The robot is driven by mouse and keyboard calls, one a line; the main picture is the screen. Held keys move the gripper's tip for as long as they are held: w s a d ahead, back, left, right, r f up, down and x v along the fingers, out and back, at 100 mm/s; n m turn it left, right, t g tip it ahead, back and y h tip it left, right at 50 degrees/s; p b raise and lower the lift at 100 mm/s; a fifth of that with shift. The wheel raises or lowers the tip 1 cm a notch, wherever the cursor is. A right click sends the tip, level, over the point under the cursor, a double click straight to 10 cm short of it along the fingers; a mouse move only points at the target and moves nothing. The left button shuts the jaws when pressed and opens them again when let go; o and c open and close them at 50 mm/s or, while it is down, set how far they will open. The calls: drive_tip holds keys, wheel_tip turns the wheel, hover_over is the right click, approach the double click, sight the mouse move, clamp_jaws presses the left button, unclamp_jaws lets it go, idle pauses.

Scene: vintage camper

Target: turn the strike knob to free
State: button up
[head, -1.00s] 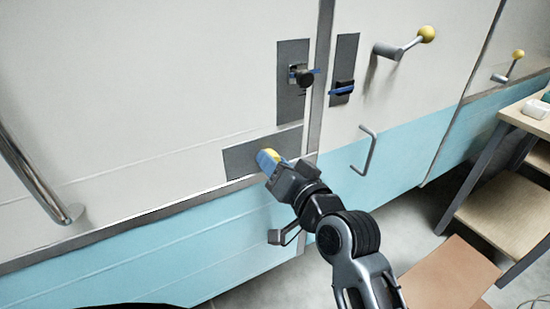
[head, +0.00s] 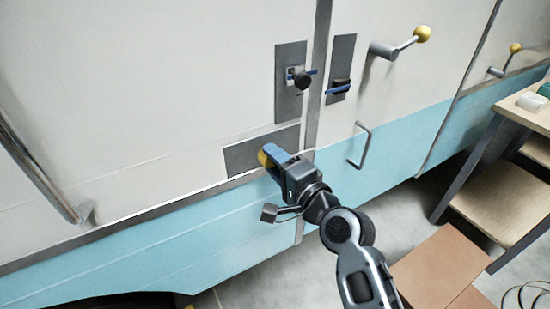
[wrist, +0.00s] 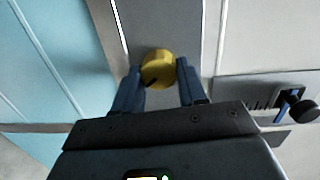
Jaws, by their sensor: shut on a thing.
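The strike knob is a round yellow knob (wrist: 158,66) with a dark mark near its lower-left edge in the wrist view. It sits on a grey plate (head: 240,157) low on the white panel, and it also shows in the head view (head: 264,159), partly covered. My gripper (wrist: 158,74) has its two blue fingers on either side of the knob, shut on it. In the head view my gripper (head: 275,157) reaches the plate from the lower right. Any wording on the plate cannot be read.
A black knob with a blue part (head: 302,80) is on a grey plate above, beside a blue-edged catch (head: 339,87). A grey pull handle (head: 362,146) and a yellow-ended lever (head: 422,34) are right. A long rail (head: 40,175) is left. A wooden table (head: 525,109) stands far right.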

drive_tip(key=shift+f+m, duration=0.1)
drive_tip(key=shift+m, duration=0.5)
drive_tip(key=o, duration=1)
drive_tip(key=shift+o, duration=0.2)
drive_tip(key=v, duration=0.7)
drive_tip(key=shift+s+d+b, duration=0.3)
drive_tip(key=shift+b, duration=0.1)
